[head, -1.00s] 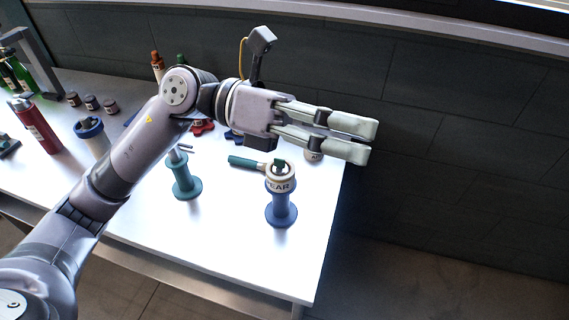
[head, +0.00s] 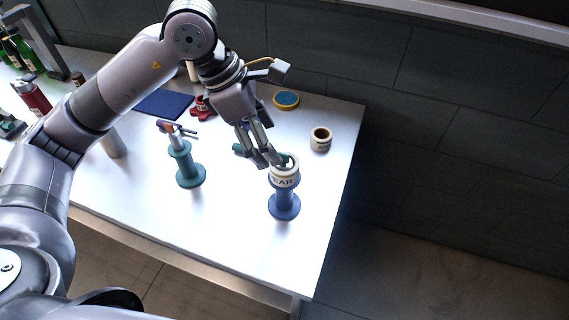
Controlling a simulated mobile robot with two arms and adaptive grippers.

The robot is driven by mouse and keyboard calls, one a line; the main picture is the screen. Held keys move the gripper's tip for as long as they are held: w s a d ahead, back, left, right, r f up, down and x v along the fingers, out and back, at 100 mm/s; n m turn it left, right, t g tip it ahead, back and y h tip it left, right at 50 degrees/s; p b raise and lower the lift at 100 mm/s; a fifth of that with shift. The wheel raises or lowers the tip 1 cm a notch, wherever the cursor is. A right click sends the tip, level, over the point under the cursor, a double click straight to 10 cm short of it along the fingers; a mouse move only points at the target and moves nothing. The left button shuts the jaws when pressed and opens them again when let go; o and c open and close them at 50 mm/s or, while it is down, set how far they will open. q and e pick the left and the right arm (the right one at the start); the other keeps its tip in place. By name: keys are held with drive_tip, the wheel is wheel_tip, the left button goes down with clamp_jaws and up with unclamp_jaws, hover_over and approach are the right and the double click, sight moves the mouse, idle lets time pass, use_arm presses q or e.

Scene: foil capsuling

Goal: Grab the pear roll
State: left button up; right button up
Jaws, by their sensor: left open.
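The pear roll (head: 286,178) is a cream ring with dark "PEAR" lettering. It sits upright on top of a blue spool-shaped stand (head: 284,206) near the right end of the white table. My left gripper (head: 272,160) points down at the roll's upper left edge, its fingers open. The fingertips are very close to the roll; I cannot tell whether they touch it. A dark green piece shows at the top of the roll, partly hidden by the fingers. My right gripper is not in view.
A teal stand (head: 189,168) holds a tool to the left. Another cream roll (head: 320,139) stands behind to the right. A blue-and-yellow disc (head: 286,99), a red knob (head: 202,106) and a dark blue mat (head: 164,104) lie farther back. The table front (head: 240,240) is clear.

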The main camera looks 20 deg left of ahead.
sight(284, 162)
use_arm(q)
drive_tip(key=x, duration=0.4)
drive_tip(key=shift+d+p, duration=0.1)
drive_tip(key=shift+p, duration=0.25)
drive_tip(key=p+x, duration=0.2)
drive_tip(key=x, duration=0.2)
drive_tip(key=shift+w+f, duration=0.1)
drive_tip(key=shift+w, duration=0.05)
drive_tip(key=shift+f, duration=0.45)
drive_tip(key=c, duration=1.2)
